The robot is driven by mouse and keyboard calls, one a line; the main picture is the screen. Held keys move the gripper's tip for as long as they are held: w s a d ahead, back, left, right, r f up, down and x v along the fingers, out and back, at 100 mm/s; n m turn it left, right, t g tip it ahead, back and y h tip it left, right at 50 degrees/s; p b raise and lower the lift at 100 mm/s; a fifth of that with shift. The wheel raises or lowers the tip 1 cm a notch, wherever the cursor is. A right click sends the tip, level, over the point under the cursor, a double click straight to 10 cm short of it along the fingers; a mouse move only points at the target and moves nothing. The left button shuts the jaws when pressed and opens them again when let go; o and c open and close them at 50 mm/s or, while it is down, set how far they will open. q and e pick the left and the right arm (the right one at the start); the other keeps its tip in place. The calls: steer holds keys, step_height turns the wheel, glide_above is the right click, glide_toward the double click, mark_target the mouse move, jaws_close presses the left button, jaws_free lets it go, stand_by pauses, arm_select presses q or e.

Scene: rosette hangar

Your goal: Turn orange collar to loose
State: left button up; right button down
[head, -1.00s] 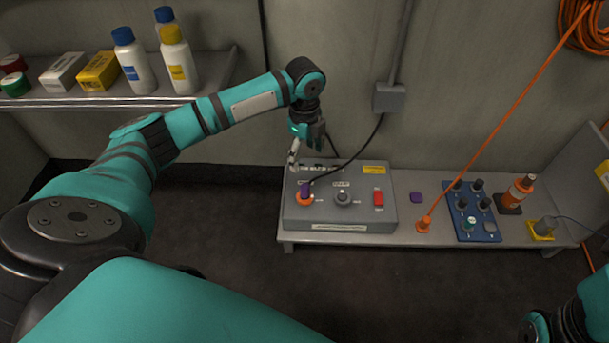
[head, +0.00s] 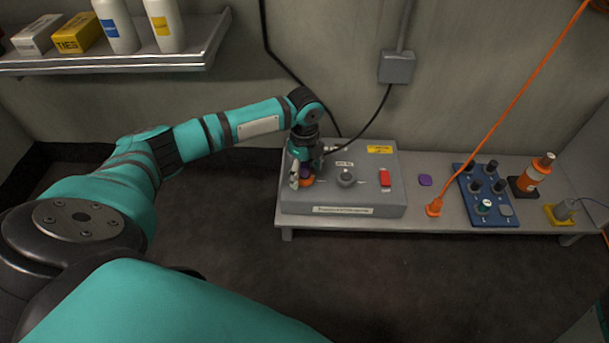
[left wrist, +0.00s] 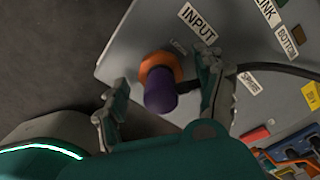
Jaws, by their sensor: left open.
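The orange collar (left wrist: 159,66) rings the base of a purple plug (left wrist: 160,92) on the grey box, beside the INPUT label (left wrist: 198,24). In the head view the collar (head: 306,182) shows only partly, at the left of the grey box (head: 345,195). My left gripper (left wrist: 162,102) is open, with one finger on each side of the purple plug and collar; a gap shows on the left side. In the head view this gripper (head: 304,176) hangs over the collar and hides much of it. My right gripper is not in view.
The grey box also carries a dark knob (head: 346,177) and a red switch (head: 384,178). A black cable (head: 372,125) runs down to the box. Right of it stand an orange plug (head: 434,206) with its cord and a blue knob panel (head: 485,195).

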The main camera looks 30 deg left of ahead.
arm_select(q)
steer(key=shift+f, duration=0.4)
steer(key=shift+c, duration=0.2)
